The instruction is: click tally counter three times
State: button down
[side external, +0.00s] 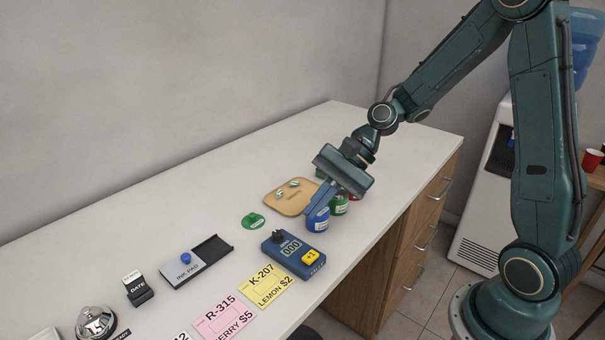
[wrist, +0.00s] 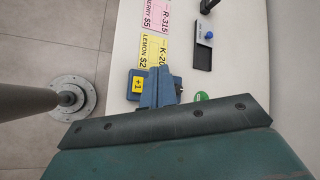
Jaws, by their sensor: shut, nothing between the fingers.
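The tally counter (side external: 293,251) is a blue box lying on the white counter, with a dark knob, a display reading 000 and a yellow +1 button (side external: 311,257). In the wrist view the yellow button (wrist: 138,85) shows at the left, and my gripper covers part of the box. My gripper (side external: 310,211) is shut and empty. Its fingers point down and left, above and behind the tally counter, apart from the button. In the side view they overlap a blue-lidded jar; I cannot tell the gap between them.
The blue jar (side external: 317,224) and a green jar (side external: 340,206) stand close behind the tally counter. Yellow (side external: 264,286) and pink (side external: 224,317) cards lie in front.

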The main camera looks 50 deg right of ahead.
aim_at(315, 253)
jog(key=shift+f, duration=0.2)
jog(key=shift+f, duration=4.2)
jog(key=shift+f, duration=0.85)
jog(key=shift+r, duration=0.15)
dwell(0.3)
jog(key=shift+r, duration=0.7)
jog(key=shift+r, duration=0.15)
jog(key=shift+r, duration=2.4)
